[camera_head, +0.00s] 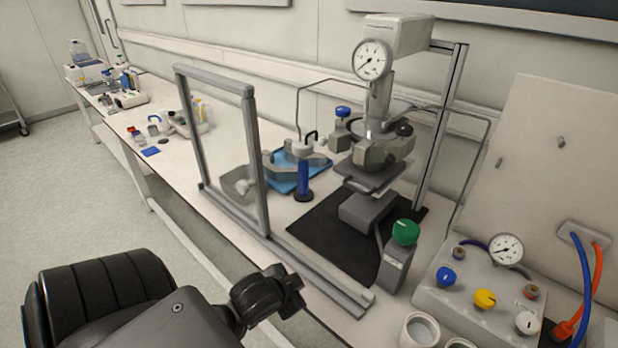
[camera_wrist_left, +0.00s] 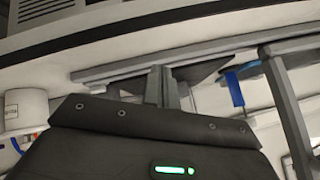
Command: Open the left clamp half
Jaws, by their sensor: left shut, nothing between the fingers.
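The pressure reactor (camera_head: 378,108) stands under a gauge on the bench, with grey clamp parts (camera_head: 385,150) around its lower end. Which part is the left clamp half, and whether it is closed, is hard to tell. Separate grey curved pieces (camera_head: 283,161) lie left of it, by a blue-bodied stand (camera_head: 304,180). My left gripper (camera_wrist_left: 161,86) is shut and empty in the left wrist view, its fingers pointing up in the picture. In the head view my left arm's dark end is low in front of the bench, well short of the reactor. My right gripper is out of view.
A grey upright frame (camera_head: 253,165) stands between my left arm and the curved pieces. A black mat (camera_head: 330,246) lies under the reactor. A green-knobbed block (camera_head: 396,262) and a control box with valves (camera_head: 465,302) stand right. The bench's left part holds small items.

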